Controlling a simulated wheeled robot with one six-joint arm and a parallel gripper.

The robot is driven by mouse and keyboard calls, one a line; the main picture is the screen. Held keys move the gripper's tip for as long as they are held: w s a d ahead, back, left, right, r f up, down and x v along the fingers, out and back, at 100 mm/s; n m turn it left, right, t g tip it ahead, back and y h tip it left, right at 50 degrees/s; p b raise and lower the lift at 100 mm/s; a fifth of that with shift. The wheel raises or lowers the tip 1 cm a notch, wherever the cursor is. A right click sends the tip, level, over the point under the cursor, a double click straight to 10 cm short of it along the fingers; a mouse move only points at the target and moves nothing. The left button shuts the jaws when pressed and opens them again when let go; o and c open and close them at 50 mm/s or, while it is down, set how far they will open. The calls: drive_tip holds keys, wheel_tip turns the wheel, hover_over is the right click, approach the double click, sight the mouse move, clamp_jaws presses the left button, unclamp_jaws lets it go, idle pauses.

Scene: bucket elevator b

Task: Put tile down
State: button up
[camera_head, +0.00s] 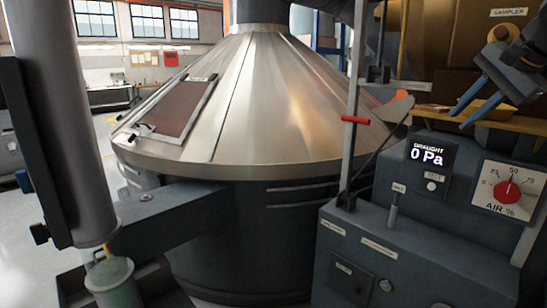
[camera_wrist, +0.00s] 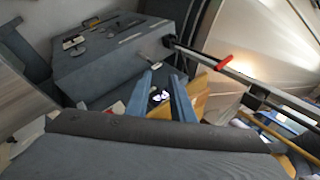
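My gripper (camera_head: 461,119) is at the upper right of the head view, its two blue fingers pointing down and left over a yellow shelf (camera_head: 437,118). In the wrist view the fingers of my gripper (camera_wrist: 163,82) are apart, and a lit display shows through the gap between them. I see nothing held there. I cannot make out a tile for certain in either view. A yellow surface (camera_wrist: 196,98) lies beside and behind the right finger in the wrist view.
A draught display (camera_head: 428,156) reading 0 Pa and an air dial (camera_head: 508,190) are on the grey console below the shelf. A rod with a red handle (camera_head: 355,120) stands left of it. A large metal cone (camera_head: 262,95) fills the middle.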

drive_tip(key=a+f+n+g+b, duration=0.1)
drive_tip(key=a+f+n, duration=0.1)
drive_tip(key=a+f, duration=0.45)
drive_tip(key=a+f+n+g+b, duration=0.1)
drive_tip(key=a+f+n+b, duration=0.15)
drive_tip(key=f, duration=0.65)
drive_tip(key=s+a+f+n+g+b, duration=0.1)
drive_tip(key=s+a+f+n, duration=0.2)
drive_tip(key=a+f, duration=0.3)
drive_tip(key=s+a+f+n+g+b, duration=0.1)
drive_tip(key=s+a+f+n, duration=0.3)
drive_tip(key=f, duration=0.8)
drive_tip(key=s+a+f+n+g+h+b, duration=0.1)
drive_tip(key=s+a+f+n+g+b, duration=0.1)
drive_tip(key=s+a+f, duration=0.3)
drive_tip(key=a+f+n+b, duration=0.1)
drive_tip(key=a+f, duration=0.3)
drive_tip(key=f, duration=0.1)
